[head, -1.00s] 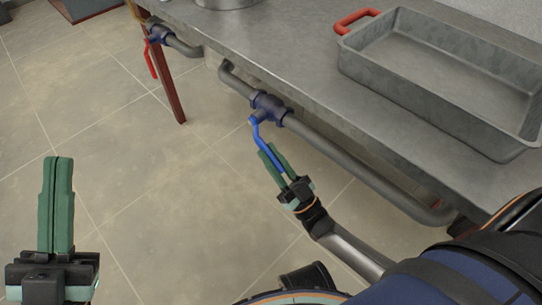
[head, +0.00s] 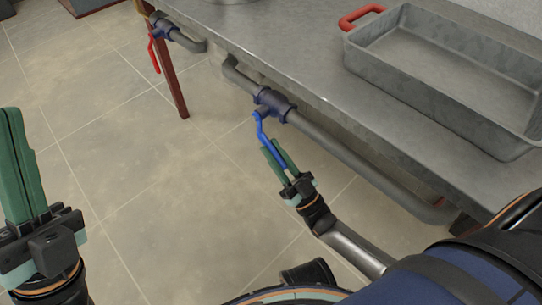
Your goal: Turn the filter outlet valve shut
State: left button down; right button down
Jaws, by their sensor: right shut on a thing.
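A blue-handled valve (head: 272,101) sits in the grey pipe under the front edge of the steel table. Its blue lever (head: 261,130) hangs down and slightly right from the valve body, at an angle to the pipe. My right gripper (head: 272,147) is shut on the lower part of this lever, one green finger on each side. A second valve (head: 160,23) with a red lever (head: 153,52) is at the far left. No label shows which is the filter outlet valve. My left gripper (head: 12,110) is at the left edge, fingers together and empty.
The steel table (head: 300,75) runs diagonally above the pipe (head: 350,160). A grey metal tray (head: 440,95) with a red handle stands on it. The tiled floor at left is clear.

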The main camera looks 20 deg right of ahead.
pick_arm(q)
jog(key=w+d+f+m+g+h, duration=0.1)
jog(key=d+f+m+g+h, duration=0.25)
jog(key=d+g, duration=0.4)
pick_arm(e)
jog(key=shift+w+r, duration=0.15)
jog(key=shift+r, duration=0.05)
pick_arm(q)
jog(key=n+g+y, duration=0.6)
jog(key=g, duration=0.4)
send_over(279, 157)
jog(key=s+a, duration=0.2)
jog(key=s, duration=0.2)
notch_tip(279, 157, down, 24)
jog(key=shift+t+h, duration=0.25)
jog(key=w+f, duration=0.2)
jog(key=f, duration=0.1)
jog(key=shift+w+a+f, duration=0.1)
jog(key=shift+w+a, duration=0.15)
jog(key=shift+w, duration=0.15)
